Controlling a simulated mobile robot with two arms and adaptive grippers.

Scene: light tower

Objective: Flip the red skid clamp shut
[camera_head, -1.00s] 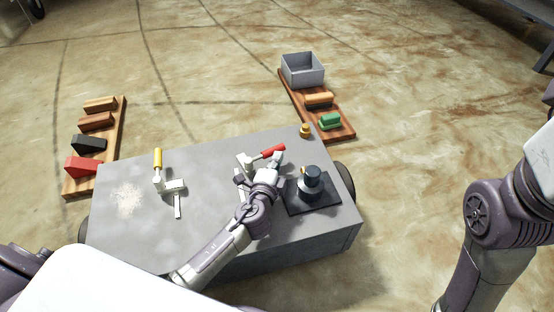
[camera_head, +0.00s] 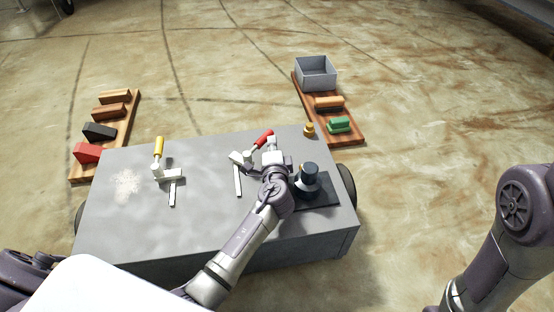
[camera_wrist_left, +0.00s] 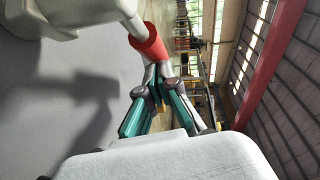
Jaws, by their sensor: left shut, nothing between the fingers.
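The red skid clamp stands on the grey skid top (camera_head: 215,215), with its red handle (camera_head: 263,139) tilted up to the right from a white body (camera_head: 240,158). A white bar runs from the body toward me. My left gripper (camera_head: 271,143) is just right of the red handle, with its fingers shut and empty. In the left wrist view the red grip (camera_wrist_left: 148,42) is close by the fingertips (camera_wrist_left: 158,68); I cannot tell whether they touch. My right gripper is out of view.
A yellow-handled clamp (camera_head: 159,147) stands to the left. A dark cylinder (camera_head: 307,177) on a black plate sits right of my left wrist. A small orange knob (camera_head: 309,129) is at the back right. Wooden boards with blocks flank the skid.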

